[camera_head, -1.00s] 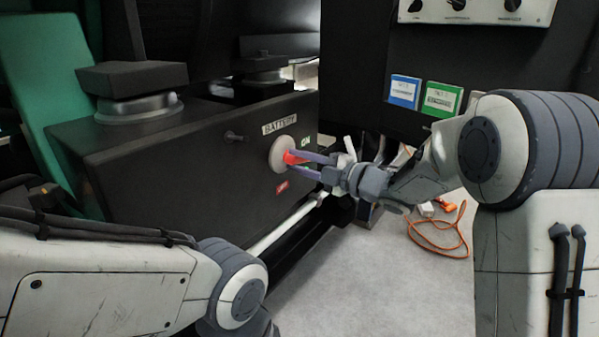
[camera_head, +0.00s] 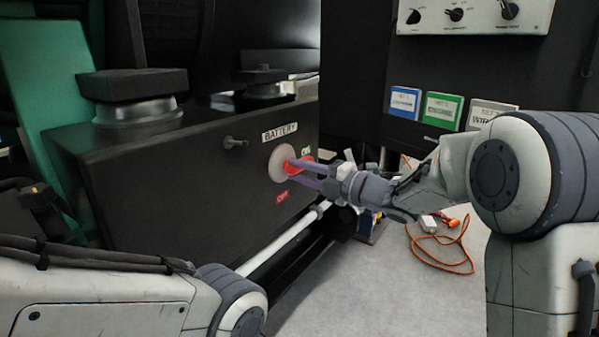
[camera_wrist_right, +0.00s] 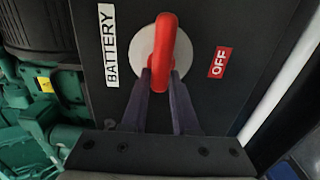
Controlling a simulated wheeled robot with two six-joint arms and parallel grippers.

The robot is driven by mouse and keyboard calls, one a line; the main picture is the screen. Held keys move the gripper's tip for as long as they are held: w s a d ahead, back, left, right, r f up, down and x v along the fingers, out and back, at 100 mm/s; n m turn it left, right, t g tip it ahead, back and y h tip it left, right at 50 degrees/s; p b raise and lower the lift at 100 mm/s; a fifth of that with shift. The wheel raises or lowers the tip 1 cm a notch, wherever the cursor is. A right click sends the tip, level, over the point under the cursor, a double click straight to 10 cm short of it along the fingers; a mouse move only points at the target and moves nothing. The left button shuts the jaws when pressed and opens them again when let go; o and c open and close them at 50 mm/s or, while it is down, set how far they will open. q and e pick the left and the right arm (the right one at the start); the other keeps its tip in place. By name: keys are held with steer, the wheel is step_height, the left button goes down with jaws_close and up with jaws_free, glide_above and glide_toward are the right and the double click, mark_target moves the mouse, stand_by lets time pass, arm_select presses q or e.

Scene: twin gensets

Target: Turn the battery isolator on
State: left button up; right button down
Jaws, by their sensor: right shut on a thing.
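The battery isolator is a red handle (camera_wrist_right: 166,45) on a pale round disc (camera_head: 280,165), set in a black panel under a white BATTERY label (camera_head: 280,131). A red OFF label (camera_head: 283,197) is below the disc. My right gripper (camera_head: 292,172) reaches in from the right and is shut on the red handle. In the right wrist view its two dark fingers (camera_wrist_right: 162,82) meet the handle's lower end; their exact contact is partly hidden. My left gripper is out of view; only its arm shows.
A dark stub (camera_head: 235,142) sticks out left of the disc. A white pipe (camera_head: 285,240) runs below the panel. An orange cable (camera_head: 440,250) lies on the grey floor at right. Blue and green labels (camera_head: 443,107) are on a dark cabinet behind.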

steer(key=c, duration=0.7)
jaws_free()
steer(key=shift+d+f, duration=0.1)
steer(key=shift+d, duration=0.05)
steer(key=p+v, duration=0.3)
steer(key=v, duration=0.7)
steer(key=shift+s+d+p, duration=0.1)
steer(key=shift+s+p, duration=0.05)
steer(key=shift+p, duration=0.25)
